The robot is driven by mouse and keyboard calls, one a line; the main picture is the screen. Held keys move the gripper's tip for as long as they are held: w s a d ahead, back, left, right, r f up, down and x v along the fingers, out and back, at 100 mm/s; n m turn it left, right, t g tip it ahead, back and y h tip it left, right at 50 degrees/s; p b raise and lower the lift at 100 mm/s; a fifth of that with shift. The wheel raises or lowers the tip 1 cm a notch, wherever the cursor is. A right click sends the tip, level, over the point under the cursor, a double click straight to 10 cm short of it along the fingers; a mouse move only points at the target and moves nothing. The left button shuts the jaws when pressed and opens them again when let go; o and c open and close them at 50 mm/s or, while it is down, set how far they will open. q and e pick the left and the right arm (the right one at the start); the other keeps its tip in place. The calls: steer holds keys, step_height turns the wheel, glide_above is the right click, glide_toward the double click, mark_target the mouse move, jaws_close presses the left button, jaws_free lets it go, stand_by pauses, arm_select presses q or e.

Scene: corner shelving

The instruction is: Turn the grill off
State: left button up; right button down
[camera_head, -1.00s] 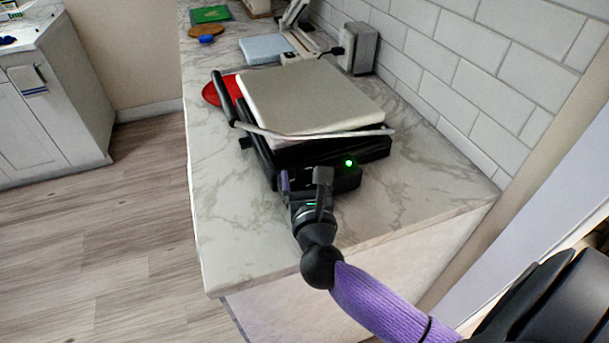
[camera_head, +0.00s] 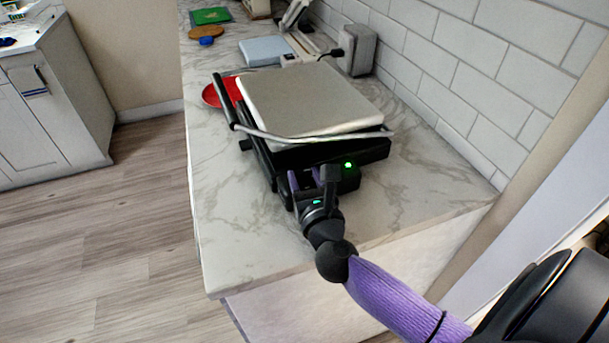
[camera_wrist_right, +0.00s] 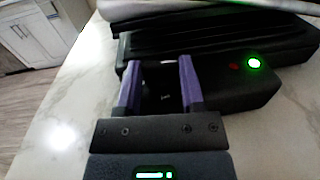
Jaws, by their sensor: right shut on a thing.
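The grill (camera_head: 315,160) stands on the counter with its pale lid (camera_head: 305,95) down and a metal handle bar across the front. Its black front control box (camera_wrist_right: 240,88) carries a lit green light (camera_wrist_right: 254,62), also seen in the head view (camera_head: 347,165), and a dim red spot (camera_wrist_right: 233,65) beside it. My right gripper (camera_wrist_right: 160,75) is at the left part of this box, its purple fingers shut on a dark knob-like part between them. That part is mostly lost in shadow, so its turn position cannot be told. My left gripper is out of view.
The marble counter (camera_head: 240,260) is clear in front and to the left. A red plate (camera_head: 212,95) is partly behind the grill's left side. A light blue box (camera_head: 265,50) and a grey block (camera_head: 358,50) stand further back. A tiled wall bounds the right.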

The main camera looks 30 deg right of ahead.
steer(key=shift+d+n+t+y, duration=0.1)
steer(key=shift+n+t+y, duration=0.2)
steer(key=shift+n+y, duration=0.7)
steer(key=shift+c, duration=1)
jaws_free()
steer(key=shift+m, duration=0.3)
steer(key=shift+s, duration=0.15)
steer(key=s, duration=0.3)
steer(key=s+a+b, duration=0.1)
steer(key=s, duration=0.5)
steer(key=shift+a+f, duration=0.15)
steer(key=shift+a, duration=0.1)
steer(key=shift+s, duration=0.35)
